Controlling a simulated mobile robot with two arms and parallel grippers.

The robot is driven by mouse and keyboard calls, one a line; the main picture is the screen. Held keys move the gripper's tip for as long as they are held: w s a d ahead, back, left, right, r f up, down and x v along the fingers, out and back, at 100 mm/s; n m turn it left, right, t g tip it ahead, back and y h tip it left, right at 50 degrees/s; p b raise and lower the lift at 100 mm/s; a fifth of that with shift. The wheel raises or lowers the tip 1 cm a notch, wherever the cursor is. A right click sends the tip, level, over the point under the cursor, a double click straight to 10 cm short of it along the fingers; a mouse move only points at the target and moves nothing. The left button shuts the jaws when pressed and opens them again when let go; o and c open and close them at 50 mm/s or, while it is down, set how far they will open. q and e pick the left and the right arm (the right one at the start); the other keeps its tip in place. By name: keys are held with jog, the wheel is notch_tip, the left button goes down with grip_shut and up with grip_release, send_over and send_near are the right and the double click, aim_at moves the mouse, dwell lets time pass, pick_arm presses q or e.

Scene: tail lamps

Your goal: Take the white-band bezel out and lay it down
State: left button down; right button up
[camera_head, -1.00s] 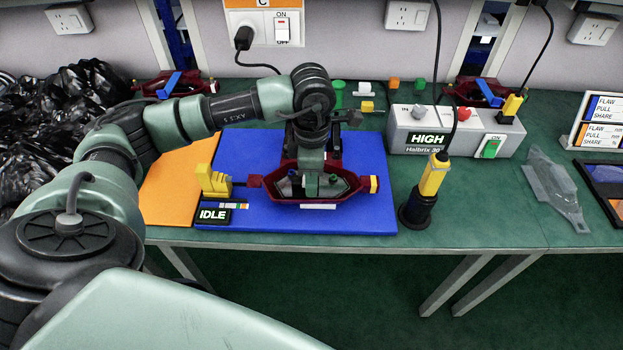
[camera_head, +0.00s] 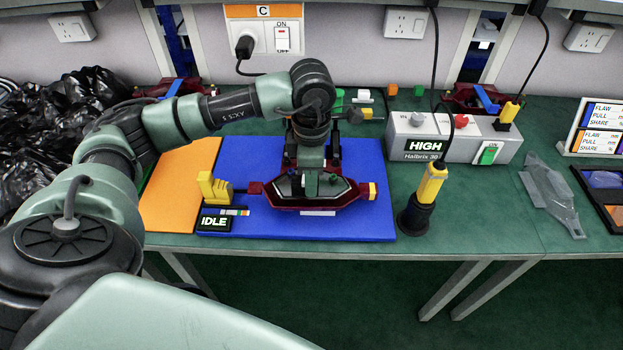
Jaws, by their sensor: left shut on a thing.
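A dark-red, boat-shaped lamp assembly (camera_head: 350,199) lies on the blue mat (camera_head: 375,160), with a small yellow block at its right end. My left gripper (camera_head: 310,185) reaches down from behind into its middle and is shut on a dark frame-like part there, which looks like the bezel. The fingertips and most of the grip are hidden by the wrist and the part. I cannot make out a white band on the part itself. A short white strip (camera_head: 318,213) shows at the lamp's front edge. My right gripper is out of view.
A yellow clamp-like tool (camera_head: 210,187) and an IDLE display (camera_head: 214,223) stand left of the lamp. An orange mat (camera_head: 180,190) lies bare further left. A yellow-handled tool (camera_head: 428,190) stands upright to the right, before the grey HIGH box (camera_head: 400,130). A clear cover (camera_head: 553,200) lies further right.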

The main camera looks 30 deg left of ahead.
pick_arm(q)
jog(key=shift+r, duration=0.1)
jog(key=shift+r+p, duration=0.5)
jog(key=shift+r, duration=0.35)
